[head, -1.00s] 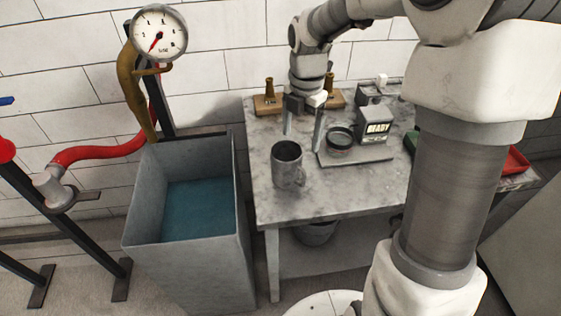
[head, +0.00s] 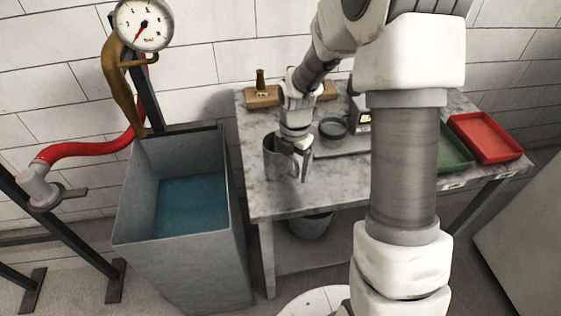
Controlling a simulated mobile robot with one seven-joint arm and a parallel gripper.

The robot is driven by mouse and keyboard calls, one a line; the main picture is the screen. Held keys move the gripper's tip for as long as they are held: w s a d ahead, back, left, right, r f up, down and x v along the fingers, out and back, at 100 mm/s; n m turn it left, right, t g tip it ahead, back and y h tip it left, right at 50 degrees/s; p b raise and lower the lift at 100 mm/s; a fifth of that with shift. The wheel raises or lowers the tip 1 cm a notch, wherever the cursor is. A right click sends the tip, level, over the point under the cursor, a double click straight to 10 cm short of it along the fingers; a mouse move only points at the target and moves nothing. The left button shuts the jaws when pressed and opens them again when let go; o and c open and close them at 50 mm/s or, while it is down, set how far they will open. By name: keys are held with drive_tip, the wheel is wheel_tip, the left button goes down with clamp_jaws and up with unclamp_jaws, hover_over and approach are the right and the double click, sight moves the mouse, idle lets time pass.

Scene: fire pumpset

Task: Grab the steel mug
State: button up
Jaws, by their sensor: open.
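The steel mug (head: 270,157) is a grey cylinder standing upright near the front left of the grey marbled table (head: 335,195). My gripper (head: 294,168) points down at the mug's right side, where the handle is, and hides that part of it. The jaws are open. One finger is in front of or at the mug's right wall, the other a little farther right. I cannot tell whether either finger touches the mug or whether the handle is between them.
A scale-like device (head: 361,118) with a round dish (head: 333,128) stands behind my gripper. A red tray (head: 486,136) and green tray (head: 455,153) are at the right. An open water tank (head: 180,260) stands left of the table. A bucket (head: 311,226) is underneath.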

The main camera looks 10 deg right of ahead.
wheel_tip(320, 180, down, 3)
drive_tip(key=shift+r, duration=0.15)
clamp_jaws()
idle(0.4)
